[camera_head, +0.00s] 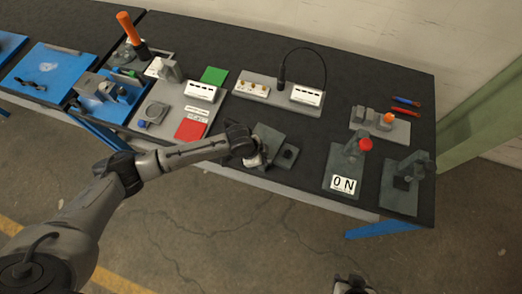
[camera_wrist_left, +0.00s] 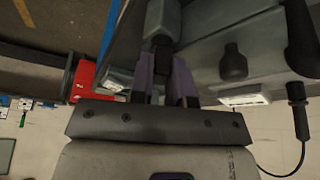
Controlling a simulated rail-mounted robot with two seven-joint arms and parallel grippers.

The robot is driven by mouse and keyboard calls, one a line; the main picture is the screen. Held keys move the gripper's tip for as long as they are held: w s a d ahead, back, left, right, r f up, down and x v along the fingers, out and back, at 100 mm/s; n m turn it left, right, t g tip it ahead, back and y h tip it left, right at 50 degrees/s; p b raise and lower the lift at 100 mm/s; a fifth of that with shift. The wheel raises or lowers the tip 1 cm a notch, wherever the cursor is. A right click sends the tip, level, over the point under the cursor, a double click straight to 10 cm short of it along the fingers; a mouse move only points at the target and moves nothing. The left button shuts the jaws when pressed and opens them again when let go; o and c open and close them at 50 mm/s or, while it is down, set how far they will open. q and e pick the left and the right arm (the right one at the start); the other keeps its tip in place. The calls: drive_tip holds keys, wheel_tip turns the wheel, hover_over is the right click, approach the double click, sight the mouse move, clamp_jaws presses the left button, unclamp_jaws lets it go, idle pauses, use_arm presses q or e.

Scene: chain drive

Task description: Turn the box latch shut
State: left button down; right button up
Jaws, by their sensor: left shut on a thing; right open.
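The grey-green box (camera_head: 270,135) lies near the front edge of the bench, with a dark round knob (camera_head: 289,152) on it. In the left wrist view, the box's flat face (camera_wrist_left: 205,50) and the dark knob (camera_wrist_left: 233,64) are right of the fingers. My left gripper (camera_head: 255,161) is at the box's left side. Its fingers (camera_wrist_left: 162,75) are shut on a grey, upright part, seemingly the latch (camera_wrist_left: 163,18); the fingers hide its lower end, so its turn angle is unclear. My right gripper (camera_head: 352,284) is open and empty, low at the bottom edge, off the bench.
A stand with a red knob (camera_head: 365,144) and an ON sign (camera_head: 343,184) is to the right, beside a dark bracket fixture (camera_head: 405,180). A grey tray with a black cable (camera_head: 325,70) is behind. A red square (camera_head: 190,129) lies left. Bare bench separates the box from the stand.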

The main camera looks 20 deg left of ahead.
use_arm(q)
drive_tip(key=n+p, duration=0.2)
drive_tip(key=p, duration=0.1)
drive_tip(key=n+t+y+p, duration=0.1)
drive_tip(key=n+p, duration=0.1)
drive_tip(key=p, duration=0.1)
drive_tip(key=n+p, duration=0.3)
drive_tip(key=shift+s+d+r+t+y, duration=0.25)
drive_tip(key=shift+t+y, duration=0.15)
drive_tip(key=n+y+p, duration=0.1)
drive_tip(key=n+p, duration=0.2)
drive_tip(key=shift+d+f, duration=0.1)
drive_tip(key=shift+f, duration=0.05)
drive_tip(key=shift+n+y, duration=0.3)
drive_tip(key=shift+n, duration=0.2)
drive_tip(key=shift+f+t, duration=0.1)
drive_tip(key=shift+t, duration=0.2)
drive_tip(key=c, duration=1.1)
unclamp_jaws()
drive_tip(key=shift+p, duration=0.3)
